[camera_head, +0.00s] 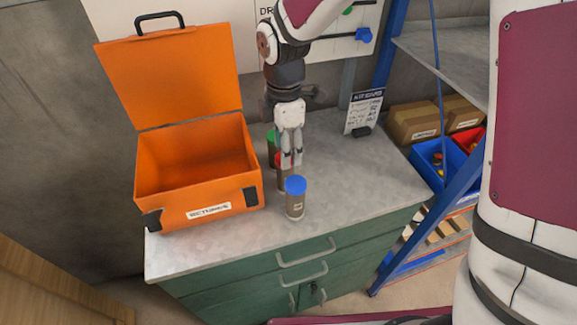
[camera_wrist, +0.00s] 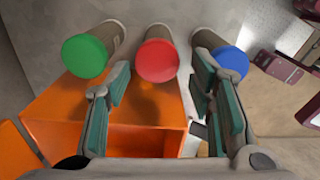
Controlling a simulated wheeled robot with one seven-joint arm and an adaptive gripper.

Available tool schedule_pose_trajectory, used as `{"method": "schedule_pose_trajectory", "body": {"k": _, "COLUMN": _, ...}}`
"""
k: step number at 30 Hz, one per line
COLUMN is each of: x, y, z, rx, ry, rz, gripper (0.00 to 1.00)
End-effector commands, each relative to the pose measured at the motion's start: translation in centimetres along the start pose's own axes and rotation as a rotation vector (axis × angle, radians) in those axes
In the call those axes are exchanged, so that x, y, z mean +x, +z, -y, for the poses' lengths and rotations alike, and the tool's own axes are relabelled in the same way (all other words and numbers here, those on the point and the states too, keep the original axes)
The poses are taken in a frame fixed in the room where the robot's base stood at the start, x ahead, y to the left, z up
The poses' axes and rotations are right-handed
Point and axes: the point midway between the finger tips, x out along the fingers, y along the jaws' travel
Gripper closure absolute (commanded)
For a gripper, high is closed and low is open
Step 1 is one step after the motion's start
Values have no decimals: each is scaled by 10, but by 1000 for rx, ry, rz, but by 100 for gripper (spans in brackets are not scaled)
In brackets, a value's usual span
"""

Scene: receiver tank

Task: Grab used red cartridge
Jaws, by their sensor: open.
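The used red cartridge, with a red cap (camera_wrist: 157,60) and a grey-brown body, shows in the middle of the wrist view. In the head view its red cap (camera_head: 278,160) is partly hidden behind my fingers. My gripper (camera_wrist: 160,76) is open and empty. Its two teal-padded fingers are spread left and right, with the red cap in the gap between the tips in the picture. I cannot tell how far the tips are from it. In the head view my gripper (camera_head: 291,166) points down over the row of cartridges.
A green-capped cartridge (camera_wrist: 85,55) and a blue-capped one (camera_wrist: 229,63) stand either side of the red one, close to my fingers. An open orange case (camera_head: 197,203) stands left on the grey worktop (camera_head: 345,195). A small sign (camera_head: 363,112) stands at the back right.

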Motion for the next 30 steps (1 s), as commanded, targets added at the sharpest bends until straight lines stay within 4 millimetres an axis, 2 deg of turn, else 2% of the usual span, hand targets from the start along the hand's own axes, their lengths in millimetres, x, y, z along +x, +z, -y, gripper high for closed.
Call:
{"method": "schedule_pose_trajectory", "body": {"k": 3, "x": 23, "y": -1, "z": 2, "rx": 0, "ry": -4, "rz": 0, "gripper": 51}}
{"method": "schedule_pose_trajectory", "body": {"k": 7, "x": 41, "y": 0, "z": 1, "rx": 2, "ry": -3, "rz": 0, "gripper": 51}}
{"method": "schedule_pose_trajectory", "body": {"k": 14, "x": 54, "y": 0, "z": 0, "rx": 2, "ry": -1, "rz": 0, "gripper": 51}}
{"method": "schedule_pose_trajectory", "body": {"k": 24, "x": 95, "y": 1, "z": -2, "rx": 2, "ry": -2, "rz": 0, "gripper": 51}}
{"method": "schedule_pose_trajectory", "body": {"k": 30, "x": 102, "y": 2, "z": -3, "rx": 3, "ry": 1, "rz": 0, "gripper": 51}}
